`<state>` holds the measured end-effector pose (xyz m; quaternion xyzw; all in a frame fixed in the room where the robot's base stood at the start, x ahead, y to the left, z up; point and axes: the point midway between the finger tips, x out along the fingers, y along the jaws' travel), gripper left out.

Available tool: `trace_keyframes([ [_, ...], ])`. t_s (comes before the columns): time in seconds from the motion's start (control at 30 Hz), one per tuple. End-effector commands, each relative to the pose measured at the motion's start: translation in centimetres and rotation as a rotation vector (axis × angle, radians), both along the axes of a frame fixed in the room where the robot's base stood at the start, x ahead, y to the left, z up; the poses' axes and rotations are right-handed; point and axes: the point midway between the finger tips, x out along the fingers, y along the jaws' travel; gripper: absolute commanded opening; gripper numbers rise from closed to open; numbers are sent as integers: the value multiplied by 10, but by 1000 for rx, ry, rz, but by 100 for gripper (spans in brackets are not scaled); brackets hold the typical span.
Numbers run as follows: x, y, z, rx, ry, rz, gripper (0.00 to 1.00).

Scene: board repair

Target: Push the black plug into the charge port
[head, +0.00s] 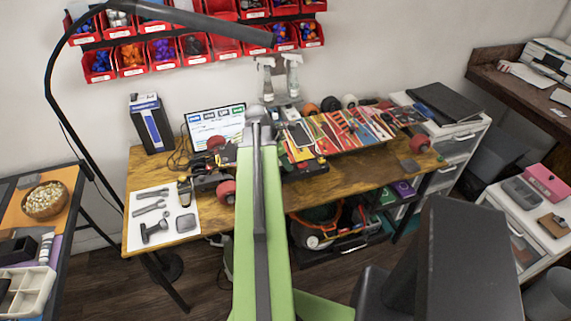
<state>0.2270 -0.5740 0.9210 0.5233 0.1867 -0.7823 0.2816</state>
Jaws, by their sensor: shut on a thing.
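The skateboard (345,128) lies upside down along the bench, with a colourful striped underside and red wheels (227,188) at its ends. A dark box (305,165) sits on its near side. My green and grey arm reaches over the bench to the board's left part. My gripper (257,115) is at the arm's far end, small and mostly covered by the arm. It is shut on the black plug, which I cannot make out. The charge port cannot be made out either, so I cannot tell how plug and port lie to each other.
The wooden bench (150,172) carries a white tool sheet (160,218) at left, a monitor (222,124), a dark blue box (151,122) and spray bottles (292,75). A black lamp arches above. Red bins (131,58) hang on the wall. A white drawer unit (455,140) stands right.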

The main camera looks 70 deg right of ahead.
Motion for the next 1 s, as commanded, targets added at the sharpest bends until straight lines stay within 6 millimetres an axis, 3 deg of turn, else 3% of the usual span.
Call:
trace_keyframes([
  [1.0,0,0,-9,0,0,0,0],
])
